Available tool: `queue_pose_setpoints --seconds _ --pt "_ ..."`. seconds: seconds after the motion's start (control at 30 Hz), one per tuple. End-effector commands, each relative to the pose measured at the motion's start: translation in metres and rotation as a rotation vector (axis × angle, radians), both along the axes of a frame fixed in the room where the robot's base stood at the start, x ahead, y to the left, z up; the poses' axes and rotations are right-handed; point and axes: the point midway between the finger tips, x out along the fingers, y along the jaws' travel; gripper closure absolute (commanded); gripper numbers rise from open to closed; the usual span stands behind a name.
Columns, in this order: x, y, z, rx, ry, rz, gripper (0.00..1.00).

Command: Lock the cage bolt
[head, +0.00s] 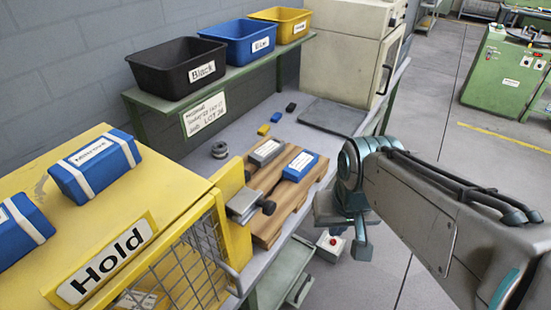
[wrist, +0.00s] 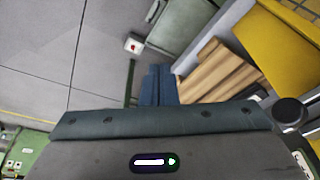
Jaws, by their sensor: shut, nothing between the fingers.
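The yellow cage (head: 130,180) stands at the lower left with a "Hold" sign and a wire mesh door (head: 185,265). Its bolt (head: 243,205) is a grey metal block at the cage's right edge, with a dark round knob (head: 268,207) sticking out to the right. My gripper (head: 361,248) is to the right of the knob, clearly apart from it, beyond the bench edge. In the wrist view its fingers (wrist: 158,86) are together and empty. A dark round knob (wrist: 290,110) shows at the right there, near the yellow cage (wrist: 275,50). I cannot tell how far the bolt is thrown.
A wooden pallet (head: 262,220) with a grey and a blue block lies beside the bolt. Blue strapped packs (head: 95,165) sit on the cage. Black, blue and yellow bins (head: 175,68) stand on the shelf. A red-button box (head: 331,245) is below the bench. Floor at right is open.

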Motion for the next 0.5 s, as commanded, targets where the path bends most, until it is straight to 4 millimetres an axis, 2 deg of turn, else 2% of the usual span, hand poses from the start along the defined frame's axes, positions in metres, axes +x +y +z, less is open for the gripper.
queue_pose_setpoints --seconds 0.17,0.3,0.5 --pt "0.024 0.006 0.039 0.101 0.136 -0.166 1.0" --pt "0.053 0.016 0.082 0.206 0.316 -0.364 1.0" --pt "0.091 0.029 0.134 0.294 0.56 -0.589 1.0"
